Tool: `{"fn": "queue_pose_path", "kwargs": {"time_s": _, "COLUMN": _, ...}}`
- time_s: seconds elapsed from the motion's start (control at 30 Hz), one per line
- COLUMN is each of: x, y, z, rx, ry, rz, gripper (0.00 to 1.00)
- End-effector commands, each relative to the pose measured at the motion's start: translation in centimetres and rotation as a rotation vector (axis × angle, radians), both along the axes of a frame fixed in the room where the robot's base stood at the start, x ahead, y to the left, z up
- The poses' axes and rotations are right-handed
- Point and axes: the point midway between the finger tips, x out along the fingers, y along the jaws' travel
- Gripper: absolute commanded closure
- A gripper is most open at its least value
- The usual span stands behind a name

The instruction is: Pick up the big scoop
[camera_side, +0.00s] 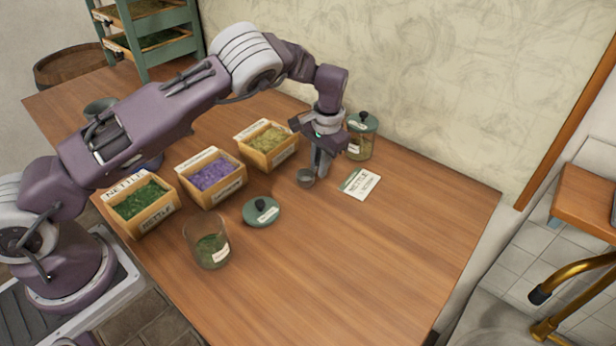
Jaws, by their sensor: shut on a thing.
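The scoop (306,178) is a small grey metal cup low over the table, just right of the box of yellow-green herbs. My gripper (319,168) points down and is shut on the scoop. The fingers hide its handle. I cannot tell whether the scoop touches the table. No second scoop is clearly visible for comparing size.
Three labelled boxes hold green (142,203), purple (212,177) and yellow-green herbs (268,146). An open glass jar (207,244) stands at the front, its lid (261,211) beside it. A lidded jar (360,137) and a nettle card (360,183) are near my gripper. The table's right is clear.

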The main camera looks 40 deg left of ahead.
Motion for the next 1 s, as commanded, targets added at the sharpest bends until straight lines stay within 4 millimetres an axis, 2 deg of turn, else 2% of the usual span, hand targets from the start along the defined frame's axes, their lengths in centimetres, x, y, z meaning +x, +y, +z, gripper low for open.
{"fn": "queue_pose_path", "kwargs": {"time_s": 0.57, "x": 0.0, "y": 0.0, "z": 0.2, "rx": 0.000, "ry": -0.001, "rz": 0.000, "gripper": 1.00}}
{"fn": "queue_pose_path", "kwargs": {"time_s": 0.67, "x": 0.1, "y": 0.0, "z": 1.9, "rx": -0.002, "ry": -0.005, "rz": -0.002, "gripper": 1.00}}
{"fn": "queue_pose_path", "kwargs": {"time_s": 0.9, "x": 0.1, "y": 0.0, "z": 7.9, "rx": -0.001, "ry": -0.005, "rz": -0.001, "gripper": 1.00}}
{"fn": "queue_pose_path", "kwargs": {"time_s": 1.0, "x": 0.1, "y": 0.0, "z": 9.4, "rx": 0.000, "ry": -0.002, "rz": 0.000, "gripper": 1.00}}
